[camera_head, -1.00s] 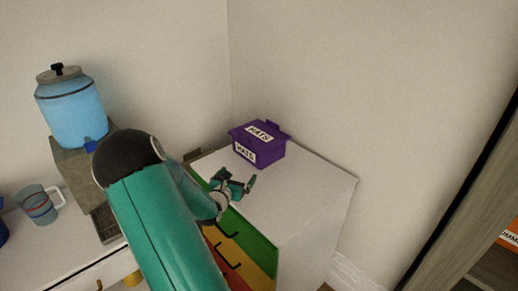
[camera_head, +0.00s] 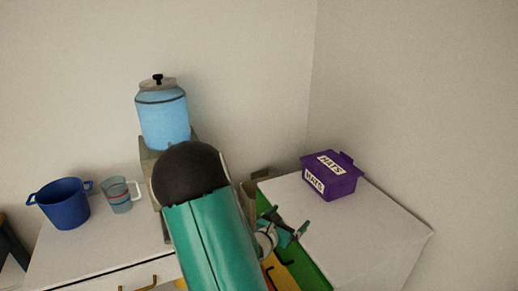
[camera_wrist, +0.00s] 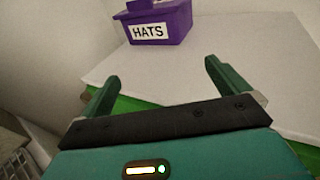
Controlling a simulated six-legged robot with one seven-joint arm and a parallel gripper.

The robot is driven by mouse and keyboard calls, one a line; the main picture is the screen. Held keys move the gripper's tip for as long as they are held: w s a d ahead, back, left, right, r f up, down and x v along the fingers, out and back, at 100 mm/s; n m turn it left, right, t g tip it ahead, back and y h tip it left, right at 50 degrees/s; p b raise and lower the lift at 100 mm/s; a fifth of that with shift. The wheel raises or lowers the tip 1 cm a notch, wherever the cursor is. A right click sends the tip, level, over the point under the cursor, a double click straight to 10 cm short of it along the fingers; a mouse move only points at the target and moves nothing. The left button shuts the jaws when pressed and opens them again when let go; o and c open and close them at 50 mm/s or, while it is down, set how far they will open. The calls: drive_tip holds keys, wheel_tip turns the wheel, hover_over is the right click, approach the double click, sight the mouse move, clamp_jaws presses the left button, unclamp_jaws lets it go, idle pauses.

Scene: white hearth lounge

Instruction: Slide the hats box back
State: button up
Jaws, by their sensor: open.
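The purple hats box (camera_head: 335,180) has white "HATS" labels on its lid and front. It sits on the white top of a cabinet (camera_head: 385,228), towards the back near the walls. In the wrist view the box (camera_wrist: 165,22) is at the top, beyond my fingertips, with its front label facing me and its upper part cut off. My gripper (camera_head: 290,228) is at the cabinet's front edge, in front of the box and apart from it. In the wrist view my gripper's two fingers (camera_wrist: 158,78) are spread wide with nothing between them.
The cabinet has coloured drawer fronts with dark handles. To the left, a counter (camera_head: 100,243) bears a blue pot (camera_head: 64,208) and a clear mug (camera_head: 118,198). A blue drink dispenser (camera_head: 163,118) stands behind my arm. The cabinet top around the box is clear.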

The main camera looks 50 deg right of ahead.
drive_tip(key=a+r+m+t+y, duration=0.1)
drive_tip(key=a+r+m+y, duration=0.4)
drive_tip(key=a, duration=0.9)
drive_tip(key=a+r+m+t+y, duration=0.2)
drive_tip(key=a+r+m+y, duration=0.4)
drive_tip(key=a, duration=0.9)
drive_tip(key=a+r+m+t+y, duration=0.2)
drive_tip(key=a+r+m+y, duration=0.3)
drive_tip(key=a, duration=1)
wheel_tip(320, 180, up, 2)
drive_tip(key=shift+s+r+m+y, duration=0.15)
drive_tip(key=shift+m+y, duration=0.15)
drive_tip(key=shift+m, duration=0.8)
